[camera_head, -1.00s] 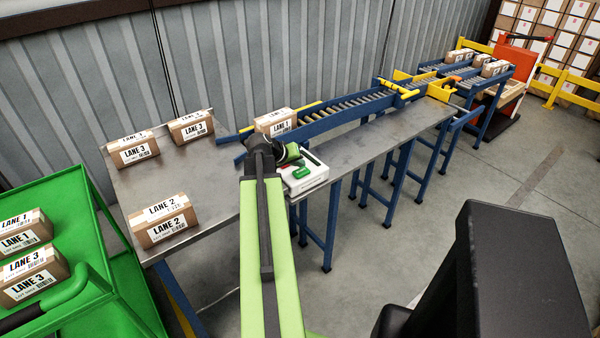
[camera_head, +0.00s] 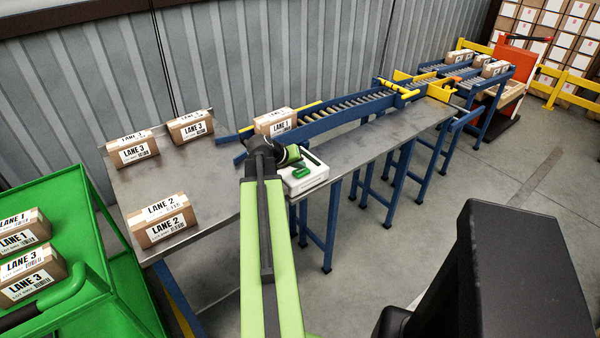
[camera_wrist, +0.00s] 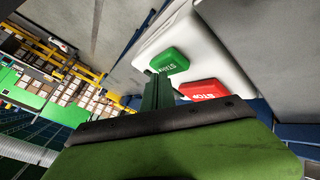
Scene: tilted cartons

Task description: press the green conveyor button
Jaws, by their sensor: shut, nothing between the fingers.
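The green button (camera_wrist: 169,60), lettered START, and a red STOP button (camera_wrist: 203,90) sit on a white control box (camera_wrist: 205,50) in the wrist view. In the head view, the green button (camera_head: 301,171) shows on top of the white box (camera_head: 309,183) at the table's front edge; the red one is hidden there behind my gripper (camera_head: 298,159). In the wrist view my gripper (camera_wrist: 157,78) is shut and empty, its fingertips right at the near edge of the green button. I cannot tell whether they touch it.
A Lane carton (camera_head: 276,122) sits at the start of the blue roller conveyor (camera_head: 330,112), just behind my gripper. More cartons lie on the metal table (camera_head: 215,185), including a Lane 2 carton (camera_head: 165,222). A green cart (camera_head: 95,255) with cartons stands at left.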

